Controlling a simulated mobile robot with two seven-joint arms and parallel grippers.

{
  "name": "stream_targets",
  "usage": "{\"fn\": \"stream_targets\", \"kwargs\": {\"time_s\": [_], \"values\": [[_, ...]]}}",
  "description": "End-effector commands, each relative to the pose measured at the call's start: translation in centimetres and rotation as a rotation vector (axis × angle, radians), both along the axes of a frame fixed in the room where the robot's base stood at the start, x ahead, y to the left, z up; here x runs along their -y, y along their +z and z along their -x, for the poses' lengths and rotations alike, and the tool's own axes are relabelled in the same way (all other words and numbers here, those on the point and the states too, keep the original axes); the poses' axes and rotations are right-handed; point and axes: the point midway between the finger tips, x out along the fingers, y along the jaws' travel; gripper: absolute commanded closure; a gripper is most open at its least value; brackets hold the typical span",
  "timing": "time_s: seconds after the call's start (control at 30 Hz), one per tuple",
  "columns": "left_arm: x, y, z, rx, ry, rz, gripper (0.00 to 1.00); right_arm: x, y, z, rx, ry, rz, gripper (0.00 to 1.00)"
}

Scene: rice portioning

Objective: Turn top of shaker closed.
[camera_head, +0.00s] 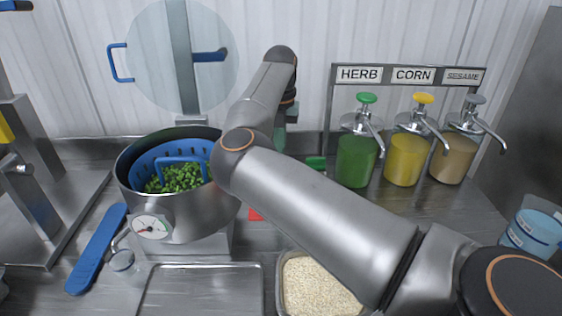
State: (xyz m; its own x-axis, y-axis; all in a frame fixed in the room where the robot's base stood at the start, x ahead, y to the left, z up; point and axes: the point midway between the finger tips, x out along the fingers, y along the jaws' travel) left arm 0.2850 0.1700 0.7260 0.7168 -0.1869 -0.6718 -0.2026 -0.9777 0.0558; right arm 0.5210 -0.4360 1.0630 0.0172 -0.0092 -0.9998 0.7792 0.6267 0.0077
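I cannot make out a shaker for certain; my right arm covers the middle of the view, where one could be hidden. My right arm comes in from the lower right, rises to the centre and bends down behind its own forearm. My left gripper is not in view.
A steel pot (180,215) with a blue basket of peas stands left of centre. Herb (356,160), corn (405,160) and sesame (453,158) pump dispensers stand at the back right. A rice container (282,290), an empty tray (200,268) and a blue paddle (97,250) lie in front.

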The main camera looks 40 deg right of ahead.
Motion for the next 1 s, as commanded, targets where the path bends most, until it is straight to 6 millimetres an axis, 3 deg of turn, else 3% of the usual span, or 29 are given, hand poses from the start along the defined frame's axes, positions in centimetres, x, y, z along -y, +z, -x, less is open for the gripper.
{"fn": "stream_targets", "kwargs": {"time_s": [0.03, 0.2, 0.4, 0.47, 0.57, 0.6, 0.63, 1.0], "values": [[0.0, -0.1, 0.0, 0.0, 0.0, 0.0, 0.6, 0.0, -1.3, 0.6, -0.028, -0.017, -0.011, 1.0], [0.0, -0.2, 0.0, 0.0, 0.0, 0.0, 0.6, 0.0, -1.3, 0.7, -0.028, -0.018, -0.011, 1.0], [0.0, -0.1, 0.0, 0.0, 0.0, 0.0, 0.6, 0.0, -1.2, 0.6, -0.028, -0.016, -0.012, 0.8], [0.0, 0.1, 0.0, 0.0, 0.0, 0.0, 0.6, 0.0, -1.0, 0.6, -0.028, -0.016, -0.012, 0.8], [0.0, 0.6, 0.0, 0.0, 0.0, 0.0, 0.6, 0.0, -0.3, 0.6, -0.028, -0.015, -0.012, 0.74], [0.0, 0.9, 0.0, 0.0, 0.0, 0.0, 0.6, 0.0, 0.1, 0.6, -0.028, -0.014, -0.012, 0.61], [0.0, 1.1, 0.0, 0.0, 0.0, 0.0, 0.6, 0.0, 0.5, 0.6, -0.027, -0.014, -0.012, 0.6], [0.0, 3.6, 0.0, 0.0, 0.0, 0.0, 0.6, -0.1, 4.7, 0.4, -0.017, -0.009, -0.007, 0.6]]}}
